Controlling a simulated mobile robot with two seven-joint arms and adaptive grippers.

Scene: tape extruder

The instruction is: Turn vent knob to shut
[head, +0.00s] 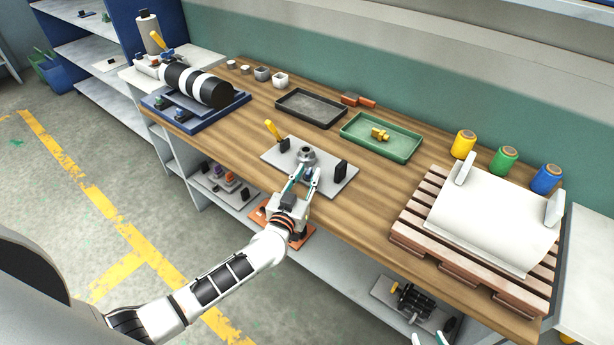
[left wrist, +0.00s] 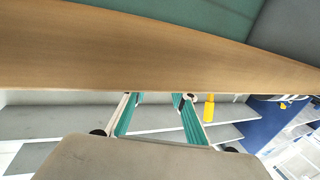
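A light grey plate (head: 335,187) lies near the front edge of the workbench. On it stand a round grey metal fitting (head: 307,155), a yellow lever (head: 272,129) on a black post, and a black block (head: 341,168). I cannot tell which part is the vent knob. My left gripper (head: 306,171) is over the plate's front part, fingers apart, just in front of the fitting; contact is unclear. In the left wrist view its teal fingers (left wrist: 157,100) are apart with nothing seen between them. My right gripper (head: 431,337) shows only separated tips at the bottom edge.
Behind the plate are a black tray (head: 280,105) and a green tray (head: 349,128) holding a yellow part. A pallet (head: 402,222) with a white roll stands right; a striped roll machine (head: 205,88) stands left. Shelves run below the bench.

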